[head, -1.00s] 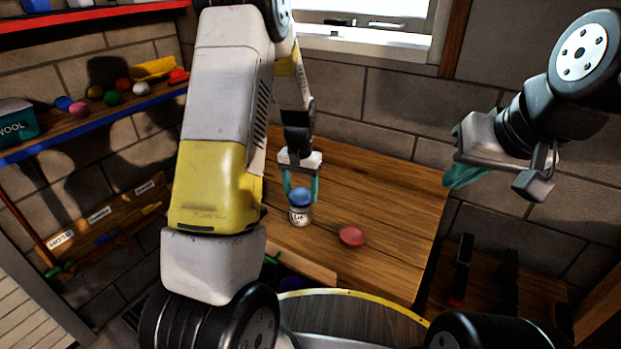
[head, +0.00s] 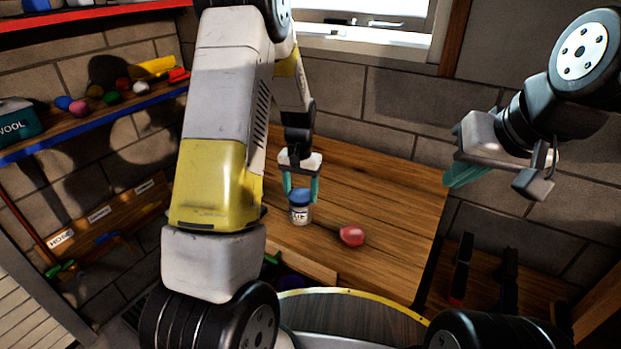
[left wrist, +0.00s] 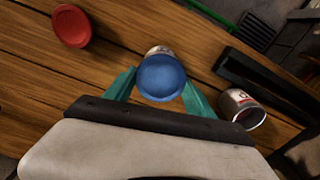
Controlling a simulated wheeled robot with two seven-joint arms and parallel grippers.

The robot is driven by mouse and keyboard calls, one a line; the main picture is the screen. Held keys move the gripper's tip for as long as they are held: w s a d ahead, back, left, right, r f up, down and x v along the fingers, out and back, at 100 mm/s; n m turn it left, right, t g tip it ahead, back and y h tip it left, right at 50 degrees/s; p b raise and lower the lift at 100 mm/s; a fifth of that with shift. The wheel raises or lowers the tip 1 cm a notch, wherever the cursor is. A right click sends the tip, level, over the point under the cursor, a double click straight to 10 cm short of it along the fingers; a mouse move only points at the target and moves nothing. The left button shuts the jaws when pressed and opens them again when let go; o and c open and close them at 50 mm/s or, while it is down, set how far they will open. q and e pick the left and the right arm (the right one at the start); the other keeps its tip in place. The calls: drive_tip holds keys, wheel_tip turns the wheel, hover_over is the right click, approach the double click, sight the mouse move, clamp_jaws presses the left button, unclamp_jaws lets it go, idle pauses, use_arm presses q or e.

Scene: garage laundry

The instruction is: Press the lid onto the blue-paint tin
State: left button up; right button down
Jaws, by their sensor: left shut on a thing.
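The blue lid (head: 301,195) is between the teal fingers of my left gripper (head: 301,188), which is shut on it. The white-labelled tin (head: 300,215) stands upright on the wooden table directly under the lid. The lid looks level and at the tin's top; I cannot tell whether it is seated. In the left wrist view the blue lid (left wrist: 162,77) covers most of the tin (left wrist: 158,50), and the left fingers (left wrist: 158,88) flank the lid. My right gripper (head: 468,175) is raised off to the right, away from the tin; its finger gap is unclear.
A red lid-like disc (head: 352,236) lies on the table (head: 390,200) to the right of the tin. The left wrist view shows another tin (left wrist: 240,108), open with a dark inside, beside a black bar (left wrist: 265,85). The table's right side is clear.

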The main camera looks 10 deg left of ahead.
use_arm(q)
drive_tip(key=shift+s+f, duration=0.25)
drive_tip(key=shift+f, duration=0.2)
idle(0.6)
drive_tip(key=o, duration=1.4)
drive_tip(key=shift+c, duration=0.2)
drive_tip(key=shift+w, duration=0.2)
drive_tip(key=shift+o, duration=1.3)
drive_tip(key=shift+r, duration=0.1)
drive_tip(key=shift+r, duration=3.55)
drive_tip(key=shift+c, duration=0.2)
clamp_jaws()
